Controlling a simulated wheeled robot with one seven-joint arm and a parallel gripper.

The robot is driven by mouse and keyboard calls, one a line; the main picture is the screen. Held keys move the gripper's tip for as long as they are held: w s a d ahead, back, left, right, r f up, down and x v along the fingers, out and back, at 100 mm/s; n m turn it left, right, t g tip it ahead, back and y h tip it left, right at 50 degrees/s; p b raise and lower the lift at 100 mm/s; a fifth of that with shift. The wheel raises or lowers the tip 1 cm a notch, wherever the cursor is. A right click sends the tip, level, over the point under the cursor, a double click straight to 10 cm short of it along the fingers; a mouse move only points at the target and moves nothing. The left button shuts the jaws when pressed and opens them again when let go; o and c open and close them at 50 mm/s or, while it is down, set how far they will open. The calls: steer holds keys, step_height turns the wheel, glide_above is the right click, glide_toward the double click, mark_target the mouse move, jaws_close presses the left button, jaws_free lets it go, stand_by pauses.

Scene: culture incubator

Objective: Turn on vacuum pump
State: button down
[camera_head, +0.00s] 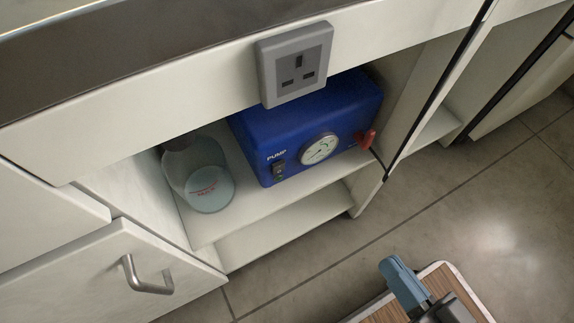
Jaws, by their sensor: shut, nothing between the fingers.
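The blue vacuum pump (298,125) stands on the upper shelf of an open cabinet. Its front carries the label PUMP, a dark rocker switch (279,170) at the left, a round white gauge (319,149) in the middle and a red part (366,138) at the right. The switch's position is too small to tell. My gripper (392,268), with blue-grey fingers, is at the bottom right, partly cut off by the frame edge. It is shut and empty, well apart from the pump.
A clear bottle (205,187) with pale contents stands left of the pump. A grey socket (294,65) on the cabinet's upper front covers part of the pump's top. A drawer with a metal handle (147,275) is at lower left. The floor (300,270) before the cabinet is clear.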

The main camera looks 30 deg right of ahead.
mark_target(280, 166)
steer(key=w+a+f+m+t+p, duration=0.2)
steer(key=w+a+m+p, duration=0.4)
steer(key=m, duration=0.6)
steer(key=shift+w+a+f+t+p, duration=0.15)
steer(key=shift+w+a+t+p, duration=0.35)
steer(key=shift+p, duration=0.8)
steer(key=shift+w+d, duration=0.1)
steer(key=shift+d, duration=0.05)
steer(key=w, duration=0.4)
steer(key=w+r+b, duration=0.1)
steer(key=w, duration=0.4)
steer(key=w+b, duration=0.1)
steer(key=w, duration=0.3)
steer(key=shift+w+r, duration=0.3)
steer(key=shift+r, duration=0.05)
steer(key=shift+w, duration=0.1)
steer(key=shift+r, duration=0.1)
steer(key=shift+w+r+p, duration=0.25)
steer(key=shift+r+p, duration=0.1)
steer(key=shift+p, duration=0.6)
steer(key=shift+f+b, duration=0.35)
steer(key=shift+b, duration=0.05)
steer(key=s+p, duration=0.1)
steer(key=s, duration=0.7)
steer(key=shift+f, duration=0.35)
